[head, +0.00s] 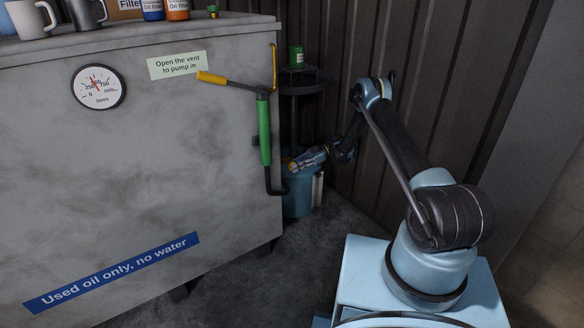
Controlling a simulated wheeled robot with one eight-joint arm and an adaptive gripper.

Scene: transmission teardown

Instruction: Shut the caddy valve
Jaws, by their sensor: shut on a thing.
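My gripper (294,165) reaches in from the right, low over the caddy's top. It is shut on a small part there, which fits the caddy valve. The valve itself is mostly hidden by the fingers and too small to make out, so I cannot tell which way it is turned.
The green pump (264,132) with its yellow-ended handle (212,78) and dark bent pipe (270,183) is close left of my gripper. A dark stand (300,84) bearing a green can (296,56) rises behind. The grey tank (150,150) fills the left; a corrugated wall (450,60) stands behind.

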